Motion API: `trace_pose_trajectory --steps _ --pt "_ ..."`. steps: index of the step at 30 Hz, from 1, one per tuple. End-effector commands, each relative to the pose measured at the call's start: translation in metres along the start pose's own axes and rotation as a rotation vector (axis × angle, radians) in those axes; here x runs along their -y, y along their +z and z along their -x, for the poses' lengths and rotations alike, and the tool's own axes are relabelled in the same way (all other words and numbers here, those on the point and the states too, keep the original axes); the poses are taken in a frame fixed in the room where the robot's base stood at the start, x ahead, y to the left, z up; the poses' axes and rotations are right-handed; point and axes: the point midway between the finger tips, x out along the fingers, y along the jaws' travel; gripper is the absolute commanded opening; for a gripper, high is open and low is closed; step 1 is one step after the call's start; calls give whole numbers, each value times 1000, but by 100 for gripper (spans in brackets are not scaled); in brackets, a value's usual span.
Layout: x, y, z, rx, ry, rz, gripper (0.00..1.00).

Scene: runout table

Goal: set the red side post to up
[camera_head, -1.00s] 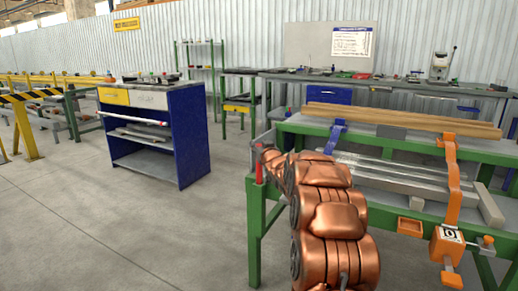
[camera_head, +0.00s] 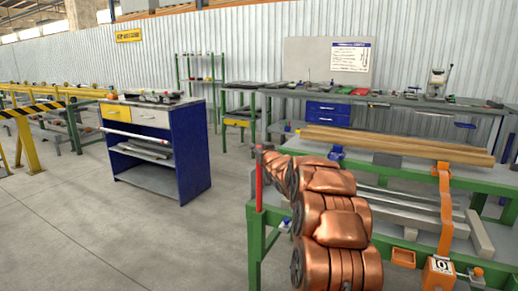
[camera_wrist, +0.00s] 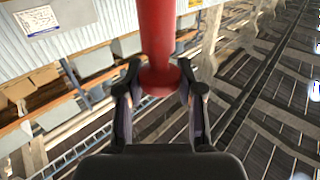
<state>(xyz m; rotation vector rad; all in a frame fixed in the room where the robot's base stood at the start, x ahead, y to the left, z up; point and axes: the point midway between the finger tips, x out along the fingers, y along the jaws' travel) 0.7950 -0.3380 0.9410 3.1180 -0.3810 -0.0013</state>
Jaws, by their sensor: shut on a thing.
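The red side post (camera_head: 259,182) stands upright at the near left corner of the green runout table (camera_head: 256,238). A good length of red shows above the table's corner. In the wrist view the red post (camera_wrist: 157,38) comes down from the top edge and ends in a wider round red collar. My gripper (camera_wrist: 160,84) has one dark finger on each side of that collar and is shut on the post. In the head view my gripper is small beside the post's top, and my copper arm partly hides it.
Wooden planks (camera_head: 395,143) and metal bars lie on the table. A blue cabinet (camera_head: 190,150) stands to the left. The floor between is clear.

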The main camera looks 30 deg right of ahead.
Motion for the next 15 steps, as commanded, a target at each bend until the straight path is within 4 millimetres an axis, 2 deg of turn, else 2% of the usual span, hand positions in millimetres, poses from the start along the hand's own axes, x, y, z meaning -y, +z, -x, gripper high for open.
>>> trace_pose_trajectory --steps 2,3,10,15 --pt "-1 -1 0 -2 1 -1 0" --pt "-1 -1 0 -2 1 -1 38" --pt "0 -1 0 -2 0 -1 62" --pt "0 0 0 -1 0 0 63"
